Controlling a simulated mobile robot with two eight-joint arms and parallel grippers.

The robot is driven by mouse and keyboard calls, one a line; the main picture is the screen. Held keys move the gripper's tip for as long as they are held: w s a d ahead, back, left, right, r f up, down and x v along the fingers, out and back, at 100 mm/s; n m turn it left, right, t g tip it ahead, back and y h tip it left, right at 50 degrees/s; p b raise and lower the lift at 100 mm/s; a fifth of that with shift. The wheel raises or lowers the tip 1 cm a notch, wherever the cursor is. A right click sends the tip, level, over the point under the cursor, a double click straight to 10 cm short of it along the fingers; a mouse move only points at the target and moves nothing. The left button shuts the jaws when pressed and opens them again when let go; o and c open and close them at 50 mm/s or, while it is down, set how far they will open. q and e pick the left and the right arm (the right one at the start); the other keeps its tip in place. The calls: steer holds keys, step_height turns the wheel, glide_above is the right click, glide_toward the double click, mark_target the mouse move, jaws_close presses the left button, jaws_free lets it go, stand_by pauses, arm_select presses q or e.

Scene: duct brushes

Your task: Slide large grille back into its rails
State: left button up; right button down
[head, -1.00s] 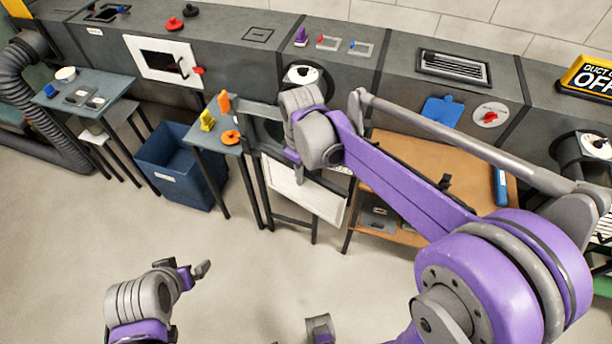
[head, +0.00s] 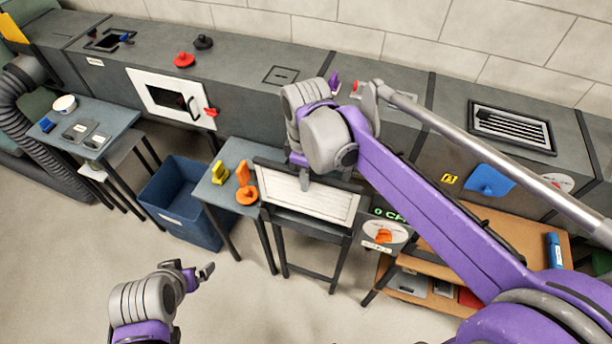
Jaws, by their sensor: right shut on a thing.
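The large grille (head: 335,204) is a pale slatted panel with a dark edge, tilted, at a dark stand in the middle of the head view. My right gripper (head: 304,180) comes down from above and is shut on the grille near its upper middle; the wrist hides part of its top edge. A dark bar (head: 300,222) of the stand runs along the grille's lower edge. I cannot tell how far the grille sits in its rails. My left gripper (head: 199,274) is open and empty over the floor at lower left, well away from the grille.
A small table (head: 215,190) with yellow and orange pieces stands just left of the grille. A blue bin (head: 180,205) is beyond it. A wooden shelf (head: 490,232) and a duct panel with an orange knob (head: 383,237) are at right. The floor in front is clear.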

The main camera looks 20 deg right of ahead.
steer(key=shift+s+r, duration=0.1)
steer(key=shift+s, duration=0.2)
arm_select(q)
steer(key=shift+s, duration=0.3)
steer(key=shift+f, duration=0.1)
arm_select(e)
steer(key=shift+w, duration=0.1)
